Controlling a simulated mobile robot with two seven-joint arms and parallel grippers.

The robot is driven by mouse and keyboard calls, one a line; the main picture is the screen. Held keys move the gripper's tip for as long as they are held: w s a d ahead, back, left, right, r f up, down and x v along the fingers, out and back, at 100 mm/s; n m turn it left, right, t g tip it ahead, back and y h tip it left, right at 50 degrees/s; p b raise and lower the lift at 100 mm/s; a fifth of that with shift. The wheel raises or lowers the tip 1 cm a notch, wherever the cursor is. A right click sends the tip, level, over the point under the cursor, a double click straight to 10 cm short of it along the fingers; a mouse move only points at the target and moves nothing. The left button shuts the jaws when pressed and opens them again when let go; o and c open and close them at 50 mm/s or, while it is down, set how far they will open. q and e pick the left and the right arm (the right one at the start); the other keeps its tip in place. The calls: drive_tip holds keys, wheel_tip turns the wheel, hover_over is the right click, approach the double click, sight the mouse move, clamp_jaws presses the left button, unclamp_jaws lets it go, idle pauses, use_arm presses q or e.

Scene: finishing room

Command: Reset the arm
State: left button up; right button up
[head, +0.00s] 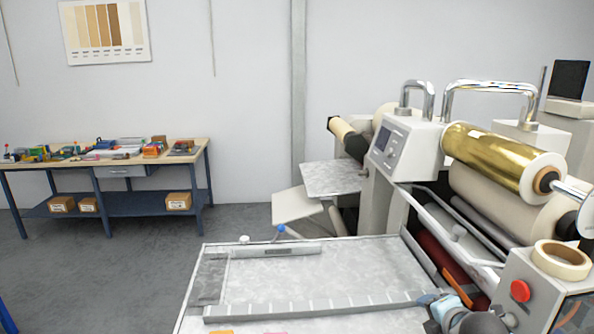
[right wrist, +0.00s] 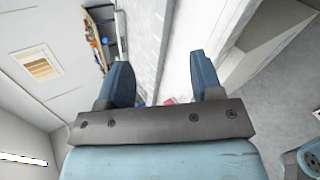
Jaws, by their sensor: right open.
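My right gripper (head: 430,299) shows at the bottom right of the head view, low over the right front part of the machine's metal feed table (head: 330,270). In the right wrist view the right gripper (right wrist: 160,72) has its two blue fingers wide apart, with nothing between them. Part of the right arm is cut off by the bottom edge of the head view. My left gripper is not in view.
A laminating machine (head: 400,150) with a gold foil roll (head: 495,155), chrome handles, a tape roll (head: 562,260) and a red button (head: 520,291) stands close on the right. A workbench (head: 110,160) with small items stands far left. Grey floor (head: 120,265) is open between.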

drive_tip(key=s+a+f+m, duration=0.3)
drive_tip(key=s+f+m, duration=0.3)
drive_tip(key=s, duration=0.3)
drive_tip(key=s+a+f+m+y, duration=0.1)
drive_tip(key=s+a+f+m, duration=0.2)
drive_tip(key=s+f+m, duration=0.4)
drive_tip(key=s+a+f+m, duration=0.3)
drive_tip(key=s+f+m, duration=0.3)
drive_tip(key=s+f, duration=0.4)
drive_tip(key=shift+s+a+f+m+y, duration=0.2)
drive_tip(key=shift+s+a+m+y, duration=0.2)
drive_tip(key=shift+s, duration=0.75)
